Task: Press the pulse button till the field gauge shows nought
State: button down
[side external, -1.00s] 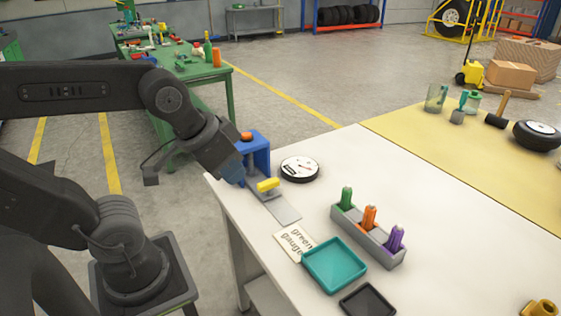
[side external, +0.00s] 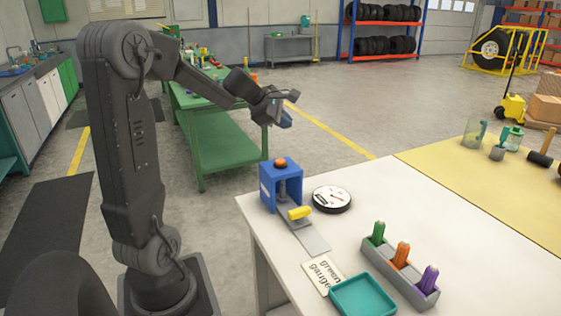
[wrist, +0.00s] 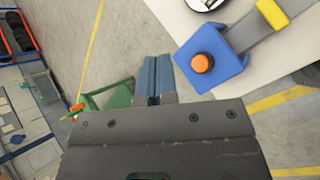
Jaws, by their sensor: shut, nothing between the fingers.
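The orange button (side external: 281,163) sits on top of a blue bracket (side external: 267,190) at the white table's left corner. The button (wrist: 201,63) and bracket (wrist: 226,78) also show in the wrist view. A round white gauge with a black rim (side external: 332,199) lies right of the bracket; its reading is too small to tell. The gauge's edge is cut off at the top of the wrist view (wrist: 203,3). My gripper (side external: 287,121) is raised above and behind the bracket, apart from the button. Its blue fingers (wrist: 155,62) are shut and empty.
A yellow block (side external: 300,213) sits on a grey strip in front of the bracket. A card reading "green gauge" (side external: 323,275), a teal tray (side external: 364,298) and a grey holder (side external: 400,275) with green, orange and purple pieces lie nearer. The air around my gripper is clear.

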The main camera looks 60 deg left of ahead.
aim_at(281, 161)
jog(key=shift+a+f+n, duration=0.2)
jog(key=shift+a+n, duration=0.3)
jog(key=shift+a, duration=0.45)
jog(key=shift+d+f, duration=0.1)
jog(key=shift+f, duration=4.3)
jog(key=shift+f, duration=0.2)
jog(key=shift+f, duration=0.2)
jog(key=shift+f, duration=0.5)
jog(key=shift+r, duration=0.9)
